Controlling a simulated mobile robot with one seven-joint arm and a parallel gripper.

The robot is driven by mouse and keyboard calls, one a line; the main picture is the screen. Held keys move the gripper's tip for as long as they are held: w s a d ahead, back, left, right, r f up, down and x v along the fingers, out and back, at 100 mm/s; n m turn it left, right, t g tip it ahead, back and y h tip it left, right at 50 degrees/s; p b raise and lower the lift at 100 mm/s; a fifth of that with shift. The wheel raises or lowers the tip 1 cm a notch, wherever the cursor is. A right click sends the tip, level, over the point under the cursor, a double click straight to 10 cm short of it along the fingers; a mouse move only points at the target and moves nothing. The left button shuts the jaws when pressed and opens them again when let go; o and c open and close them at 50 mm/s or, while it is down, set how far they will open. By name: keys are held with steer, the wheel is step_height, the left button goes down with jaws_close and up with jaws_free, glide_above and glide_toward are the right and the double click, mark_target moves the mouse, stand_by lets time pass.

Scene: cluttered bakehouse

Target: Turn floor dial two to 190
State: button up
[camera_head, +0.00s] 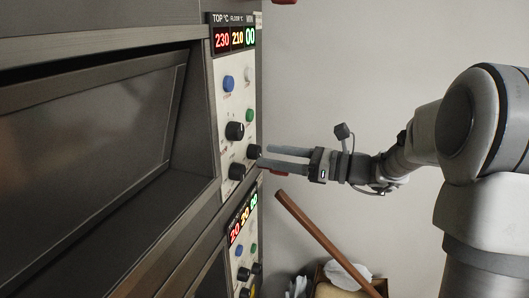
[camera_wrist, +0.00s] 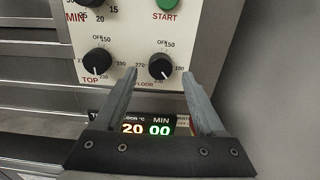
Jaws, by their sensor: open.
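The upper oven panel (camera_head: 233,124) carries a FLOOR dial, a black round knob (camera_wrist: 160,67), with OFF, 150, 190 and 270 marked around it. A similar TOP dial (camera_wrist: 97,62) is to its left. My gripper (camera_wrist: 159,74) is open and empty, its two fingertips on either side of the FLOOR dial in the wrist view. In the head view my gripper (camera_head: 263,156) is close to the panel beside that lower right knob (camera_head: 253,152); contact cannot be told. The upper display (camera_head: 235,38) reads 230, 210 and 00. The knob's pointer is too small to read surely.
A lower display (camera_head: 242,221) reads 20, 20 and 00, with more knobs (camera_head: 243,274) below it. A green START button (camera_wrist: 167,4) sits above the FLOOR dial. A wooden pole (camera_head: 320,237) leans below my gripper, by a box (camera_head: 340,288). The wall side is free.

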mark_target(254, 152)
steer(key=shift+x, duration=1.25)
jaws_close()
